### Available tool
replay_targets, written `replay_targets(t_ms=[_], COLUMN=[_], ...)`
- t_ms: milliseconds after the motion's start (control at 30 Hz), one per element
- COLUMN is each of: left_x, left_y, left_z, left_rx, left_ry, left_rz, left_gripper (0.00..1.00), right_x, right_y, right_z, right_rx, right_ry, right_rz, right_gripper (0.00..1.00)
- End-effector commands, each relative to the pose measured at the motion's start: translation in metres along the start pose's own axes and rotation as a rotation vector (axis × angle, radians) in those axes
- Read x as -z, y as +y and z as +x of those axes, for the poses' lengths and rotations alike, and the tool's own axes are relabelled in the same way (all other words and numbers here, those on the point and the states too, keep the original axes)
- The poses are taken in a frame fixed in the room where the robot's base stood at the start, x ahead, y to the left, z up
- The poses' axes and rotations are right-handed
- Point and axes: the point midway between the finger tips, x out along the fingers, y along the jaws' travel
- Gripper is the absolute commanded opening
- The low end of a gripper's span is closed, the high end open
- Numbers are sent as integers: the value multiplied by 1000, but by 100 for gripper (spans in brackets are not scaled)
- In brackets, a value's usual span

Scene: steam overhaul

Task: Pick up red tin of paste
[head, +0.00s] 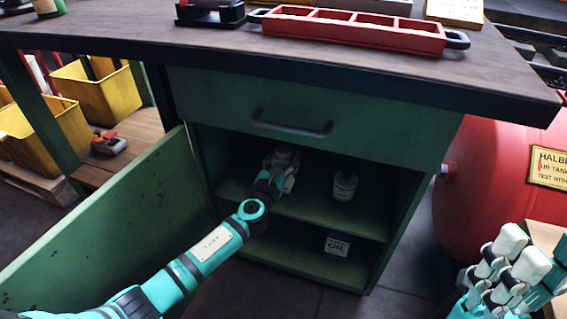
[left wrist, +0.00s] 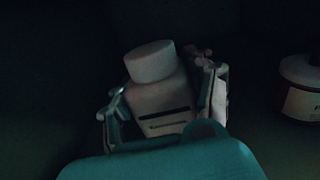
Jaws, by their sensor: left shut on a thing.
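No red tin of paste can be made out in either view. My left gripper (head: 281,176) reaches into the open green cabinet (head: 201,170), at the upper shelf. It is shut on a pale bottle (head: 284,156) with a round cap. In the left wrist view the same bottle (left wrist: 158,98) stands between the fingers (left wrist: 166,88), slightly tilted in the picture, with a dark stripe on its front. The light is dim, so its true colour is unclear. My right gripper (head: 510,268) is at the lower right, outside the cabinet; its grip is unclear.
A pale jar (head: 345,186) stands right of the bottle on the same shelf. An oil container (head: 338,245) is on the lower shelf. The open door (head: 120,225) is left of my arm; a drawer (head: 300,115) is above. A red tank (head: 490,190) stands right.

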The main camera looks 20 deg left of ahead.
Motion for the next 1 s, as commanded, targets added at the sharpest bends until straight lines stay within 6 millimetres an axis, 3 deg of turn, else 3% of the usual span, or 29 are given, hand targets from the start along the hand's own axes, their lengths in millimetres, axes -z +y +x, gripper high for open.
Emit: replay_targets(t_ms=[300,333,500,833,1000], left_x=[0,2,1,-2,-2], left_y=[0,0,0,0,0], left_z=[0,0,0,0,-24], left_rx=[0,-1,-1,-1,0], left_ry=[-2,0,0,0,3], left_rz=[0,0,0,0,1], left_gripper=[0,56,78,78,78], right_x=[0,0,0,0,2], right_y=[0,0,0,0,0], right_z=[-1,-1,0,2,10], right_rx=[0,0,0,0,0], right_ry=[2,1,1,0,0], right_rz=[0,0,0,0,0], right_gripper=[36,36,36,36,36])
